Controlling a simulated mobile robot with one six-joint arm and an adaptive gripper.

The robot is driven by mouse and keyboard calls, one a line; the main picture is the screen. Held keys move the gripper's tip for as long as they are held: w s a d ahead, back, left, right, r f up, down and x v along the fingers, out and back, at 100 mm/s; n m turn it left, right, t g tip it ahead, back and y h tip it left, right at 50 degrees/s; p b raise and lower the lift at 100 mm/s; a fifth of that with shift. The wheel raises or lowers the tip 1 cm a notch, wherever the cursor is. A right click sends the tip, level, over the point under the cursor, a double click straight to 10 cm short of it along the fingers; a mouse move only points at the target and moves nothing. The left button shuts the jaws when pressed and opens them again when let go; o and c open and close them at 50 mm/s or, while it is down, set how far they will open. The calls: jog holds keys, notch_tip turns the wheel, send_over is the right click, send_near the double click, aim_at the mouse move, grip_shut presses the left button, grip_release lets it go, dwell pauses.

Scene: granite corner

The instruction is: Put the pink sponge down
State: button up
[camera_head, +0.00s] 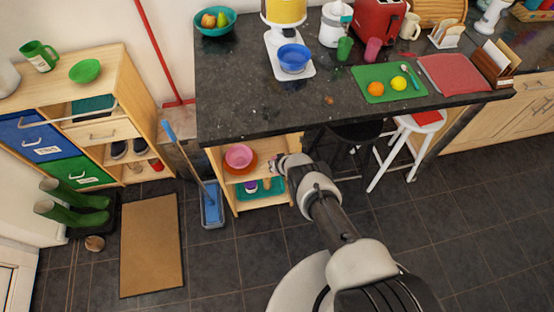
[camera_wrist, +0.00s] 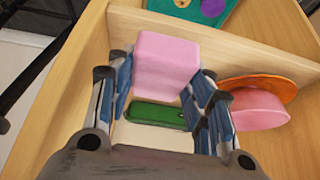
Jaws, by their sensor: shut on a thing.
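The pink sponge (camera_wrist: 167,62) is a pale pink block between the fingertips of my gripper (camera_wrist: 161,88) in the wrist view. My gripper is shut on it. Light wooden shelf surface shows around the sponge; I cannot tell whether the sponge touches it. In the head view my gripper (camera_head: 279,166) is at the small wooden shelf unit (camera_head: 228,193) under the dark counter, just right of a pink bowl. The sponge is mostly hidden there by my arm.
The pink bowl (camera_head: 239,155) sits on an orange plate (camera_head: 248,166) close beside my gripper; it also shows in the wrist view (camera_wrist: 258,109). A teal tray (camera_head: 272,189) with small items is on the shelf below. The dark counter (camera_head: 240,107) overhangs the unit.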

jog(key=b, duration=0.1)
jog(key=w+b, duration=0.2)
jog(key=shift+w+a+f+b, duration=0.25)
jog(key=shift+a+f+b, duration=0.05)
jog(key=shift+w+a+r+b, duration=0.2)
jog(key=shift+w+b, duration=0.35)
jog(key=shift+b, duration=0.4)
jog(key=w+b, duration=0.1)
jog(key=b, duration=0.4)
jog(key=shift+w+a+f, duration=0.2)
jog(key=shift+w+f, duration=0.05)
jog(key=shift+w, duration=0.1)
jog(key=shift+f+b, duration=1.05)
jog(key=shift+f, duration=0.15)
jog(key=shift+f, duration=0.3)
jog(key=o, duration=1)
jog(key=shift+r, duration=0.1)
